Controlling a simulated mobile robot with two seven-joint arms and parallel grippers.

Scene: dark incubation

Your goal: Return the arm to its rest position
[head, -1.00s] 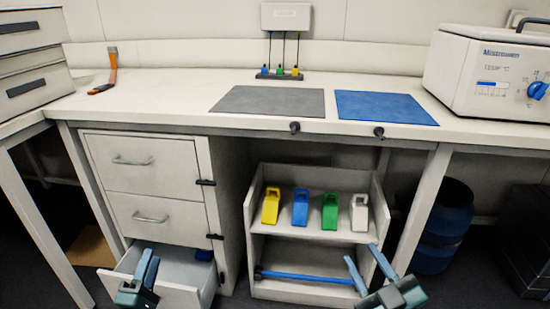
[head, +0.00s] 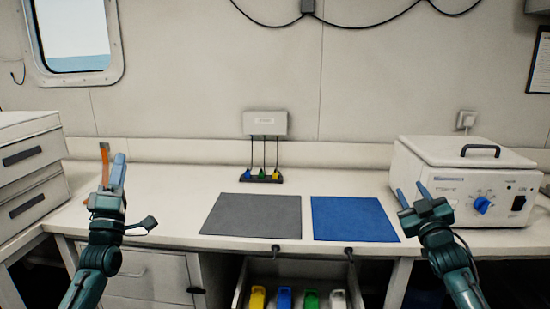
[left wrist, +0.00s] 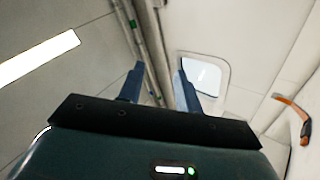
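My left gripper (head: 113,172) is raised at the left, in front of the counter, with its fingers pointing up. In the left wrist view its two blue fingers (left wrist: 160,85) stand apart with nothing between them. My right gripper (head: 412,193) is raised at the right, in front of the white incubator box (head: 450,190). Its two fingers are spread and empty, and point up. Both arms come up from the bottom of the head view.
A grey mat (head: 253,216) and a blue mat (head: 353,219) lie on the counter between the grippers. An orange-handled tool (left wrist: 300,118) is near the left gripper. A drawer unit (head: 30,180) stands left.

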